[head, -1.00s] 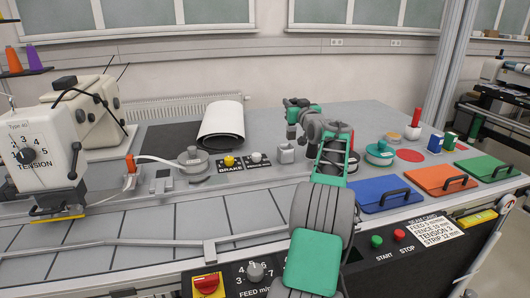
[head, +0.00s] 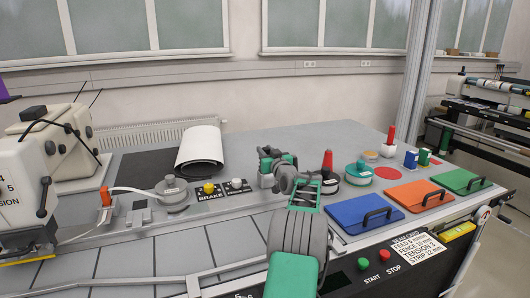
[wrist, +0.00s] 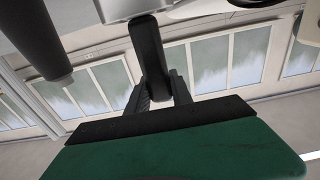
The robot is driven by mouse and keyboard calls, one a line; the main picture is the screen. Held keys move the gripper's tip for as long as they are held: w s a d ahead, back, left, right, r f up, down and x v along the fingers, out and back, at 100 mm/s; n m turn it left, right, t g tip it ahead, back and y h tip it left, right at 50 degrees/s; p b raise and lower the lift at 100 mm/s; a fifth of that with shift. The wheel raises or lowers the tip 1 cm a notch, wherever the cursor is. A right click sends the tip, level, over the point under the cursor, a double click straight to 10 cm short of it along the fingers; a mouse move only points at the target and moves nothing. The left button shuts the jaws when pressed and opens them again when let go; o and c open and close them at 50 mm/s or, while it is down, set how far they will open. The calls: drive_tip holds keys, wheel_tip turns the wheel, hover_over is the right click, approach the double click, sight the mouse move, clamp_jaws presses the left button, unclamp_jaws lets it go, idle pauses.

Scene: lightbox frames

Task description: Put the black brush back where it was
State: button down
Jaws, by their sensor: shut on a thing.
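My gripper (head: 272,162) is over the back part of the grey bench, small and partly hidden by my own arm links in the head view. In the wrist view, its two dark fingers (wrist: 165,92) are shut on a black upright bar, apparently the black brush (wrist: 153,55). The bar stands out beyond the fingers, with a pale grey piece at its far end. I cannot make out the brush clearly in the head view.
A black-based thing with a red cone top (head: 327,168) and a teal-topped round tin (head: 358,172) stand right of my arm. Blue (head: 352,216), orange (head: 405,193) and green (head: 462,180) lids with black handles lie at right. A rolled sheet (head: 200,148) lies left.

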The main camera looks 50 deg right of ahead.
drive_tip(key=shift+f, duration=0.2)
drive_tip(key=c, duration=1.1)
unclamp_jaws()
drive_tip(key=shift+r, duration=0.1)
drive_tip(key=shift+c, duration=0.2)
drive_tip(key=shift+r, duration=0.2)
drive_tip(key=b+v, duration=0.2)
drive_tip(key=v, duration=1)
